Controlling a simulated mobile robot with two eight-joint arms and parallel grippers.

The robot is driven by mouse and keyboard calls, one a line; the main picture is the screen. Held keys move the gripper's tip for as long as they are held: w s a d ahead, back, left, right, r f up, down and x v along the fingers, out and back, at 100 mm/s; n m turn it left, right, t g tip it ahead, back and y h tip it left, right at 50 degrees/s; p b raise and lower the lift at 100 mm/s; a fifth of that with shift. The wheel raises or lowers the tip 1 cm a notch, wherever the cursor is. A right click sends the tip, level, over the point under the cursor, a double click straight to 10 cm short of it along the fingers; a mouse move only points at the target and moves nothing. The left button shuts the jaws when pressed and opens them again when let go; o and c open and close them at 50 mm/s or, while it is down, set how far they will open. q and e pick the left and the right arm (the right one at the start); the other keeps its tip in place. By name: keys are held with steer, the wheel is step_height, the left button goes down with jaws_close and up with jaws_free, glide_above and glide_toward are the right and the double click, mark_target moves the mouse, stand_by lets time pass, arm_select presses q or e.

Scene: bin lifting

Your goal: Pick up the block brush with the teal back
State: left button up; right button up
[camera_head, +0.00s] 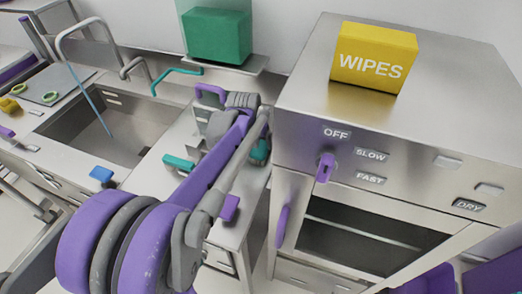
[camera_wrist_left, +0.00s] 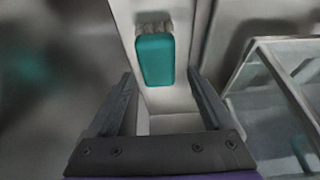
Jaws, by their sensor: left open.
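In the left wrist view the block brush (camera_wrist_left: 155,60) has a teal back facing the camera and grey bristles at its far end. It lies on a narrow pale surface. My left gripper (camera_wrist_left: 161,92) is open and empty, its two dark fingers apart on either side of the near end of the brush; I cannot tell whether they touch it. In the head view my left arm reaches across the counter and its fingers cannot be made out. A teal patch (camera_head: 260,151) shows beside the arm there, possibly the brush, mostly covered. My right gripper is not in view.
A steel washer (camera_head: 300,125) with a yellow wipes box (camera_head: 373,58) on top stands close to the right of the arm. A sink (camera_head: 105,130) is at the left. A green block (camera_head: 217,36) sits on a shelf behind. A clear-sided frame (camera_wrist_left: 285,95) is at the right in the wrist view.

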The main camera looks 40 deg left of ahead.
mark_target(261, 146)
arm_select(q)
steer(key=x, duration=0.4)
steer(key=shift+w+d+f, duration=0.1)
steer(key=shift+w+f, duration=0.1)
steer(key=shift+f, duration=0.05)
steer(key=shift+f, duration=0.3)
steer(key=shift+c, duration=0.2)
steer(key=c, duration=1.2)
steer(key=shift+o, duration=0.2)
steer(key=shift+r, duration=0.1)
step_height(261, 146, up, 10)
steer(key=shift+r+p, duration=0.2)
steer(key=shift+p, duration=0.1)
